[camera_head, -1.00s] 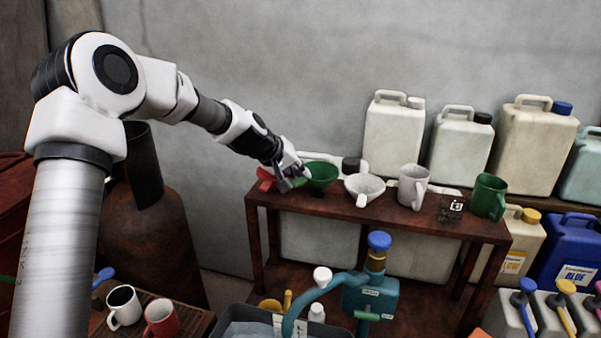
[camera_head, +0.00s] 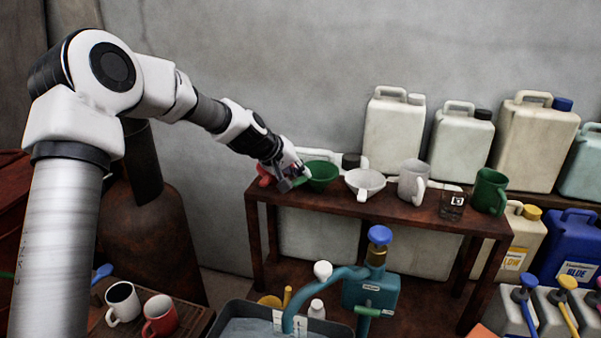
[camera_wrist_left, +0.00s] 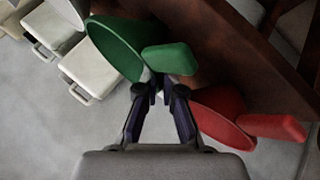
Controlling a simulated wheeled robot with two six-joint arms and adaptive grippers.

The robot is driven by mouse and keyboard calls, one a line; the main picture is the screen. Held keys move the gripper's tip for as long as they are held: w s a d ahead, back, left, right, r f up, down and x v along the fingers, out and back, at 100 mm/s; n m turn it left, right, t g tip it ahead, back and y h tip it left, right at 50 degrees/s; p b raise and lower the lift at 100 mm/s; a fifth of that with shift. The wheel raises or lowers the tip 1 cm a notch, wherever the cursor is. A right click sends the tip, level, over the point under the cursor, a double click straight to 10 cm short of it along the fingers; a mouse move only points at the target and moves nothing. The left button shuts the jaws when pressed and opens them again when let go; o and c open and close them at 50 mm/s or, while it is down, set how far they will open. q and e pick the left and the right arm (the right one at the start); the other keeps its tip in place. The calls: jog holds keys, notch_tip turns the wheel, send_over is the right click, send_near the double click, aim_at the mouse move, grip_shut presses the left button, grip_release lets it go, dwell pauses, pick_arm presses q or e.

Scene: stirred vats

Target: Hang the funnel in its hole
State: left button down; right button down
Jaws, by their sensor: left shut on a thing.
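A green funnel (camera_head: 321,175) is at the left part of the brown shelf top (camera_head: 400,207). My left gripper (camera_head: 286,181) is at its left side. In the left wrist view, the fingers of the left gripper (camera_wrist_left: 160,92) are shut on the handle of the green funnel (camera_wrist_left: 112,45). A red funnel (camera_wrist_left: 220,112) lies close to the right of the fingers, partly hidden behind the gripper in the head view. A white funnel (camera_head: 366,183) is to the right of the green one. No empty hole can be made out. My right gripper is not in view.
A grey mug (camera_head: 411,181), a clear glass (camera_head: 452,203) and a green mug (camera_head: 489,192) stand along the shelf top. A bottle lies behind the funnels. Large canisters (camera_head: 394,133) line the wall. A teal pump (camera_head: 372,292) and a grey tub stand below, in front.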

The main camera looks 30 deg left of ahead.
pick_arm(q)
jog(key=shift+f, duration=0.25)
jog(key=c, duration=1.3)
grip_release()
jog(key=shift+o, duration=0.3)
jog(key=shift+d+r, duration=0.1)
jog(key=shift+d, duration=0.15)
jog(key=shift+a, duration=0.4)
jog(key=v, duration=1.1)
jog(key=shift+s+r, duration=0.25)
jog(key=shift+r, duration=0.05)
